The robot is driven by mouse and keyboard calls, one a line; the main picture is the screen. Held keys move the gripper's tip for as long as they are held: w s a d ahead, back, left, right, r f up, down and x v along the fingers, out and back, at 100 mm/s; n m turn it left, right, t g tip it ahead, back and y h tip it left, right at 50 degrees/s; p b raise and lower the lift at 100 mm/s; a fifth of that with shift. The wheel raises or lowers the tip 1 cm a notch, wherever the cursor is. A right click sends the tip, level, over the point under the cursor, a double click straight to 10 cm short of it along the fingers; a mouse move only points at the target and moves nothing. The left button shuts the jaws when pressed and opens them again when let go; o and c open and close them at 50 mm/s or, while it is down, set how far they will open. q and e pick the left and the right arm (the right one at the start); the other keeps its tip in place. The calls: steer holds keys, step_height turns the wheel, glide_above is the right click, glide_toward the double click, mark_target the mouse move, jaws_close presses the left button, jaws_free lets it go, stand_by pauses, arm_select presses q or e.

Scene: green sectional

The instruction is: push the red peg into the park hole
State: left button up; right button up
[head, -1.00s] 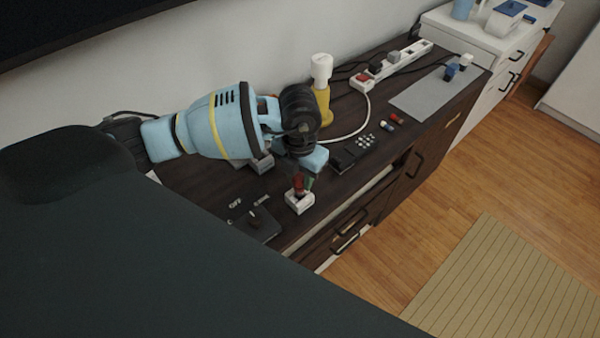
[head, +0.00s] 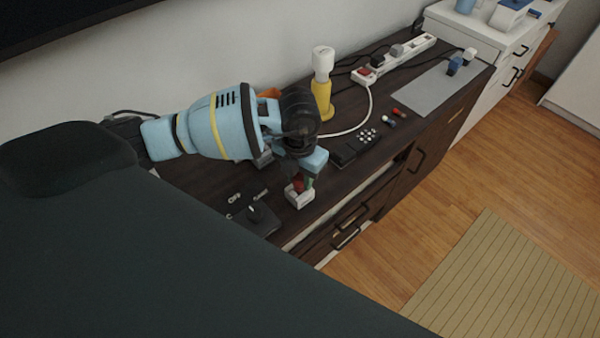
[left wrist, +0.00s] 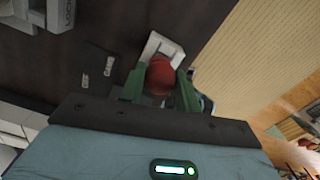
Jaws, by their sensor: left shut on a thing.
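The red peg (head: 298,184) stands in a small white block (head: 299,198) near the front edge of the dark cabinet top. In the left wrist view the peg's round red top (left wrist: 160,74) shows between green fingers, with the white block (left wrist: 153,45) behind it. My left gripper (head: 304,182) points down over the block and is shut on the red peg. The gripper hides much of the peg and part of the block. I cannot tell which hole is the park hole or how deep the peg sits. My right gripper is not in view.
A black keypad (head: 352,148), a yellow-and-white bottle-like thing (head: 322,85), a power strip (head: 395,58) and a grey mat (head: 425,92) lie to the right.

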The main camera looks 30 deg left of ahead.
arm_select(q)
steer(key=shift+f, duration=0.4)
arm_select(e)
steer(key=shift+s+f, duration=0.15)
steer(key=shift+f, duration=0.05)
arm_select(q)
steer(key=o, duration=1.1)
steer(key=shift+c, duration=0.2)
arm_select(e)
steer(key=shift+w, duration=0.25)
arm_select(q)
step_height(320, 180, up, 7)
steer(key=shift+r, duration=0.4)
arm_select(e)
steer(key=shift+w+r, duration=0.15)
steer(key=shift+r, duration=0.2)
arm_select(q)
steer(key=shift+s, duration=0.1)
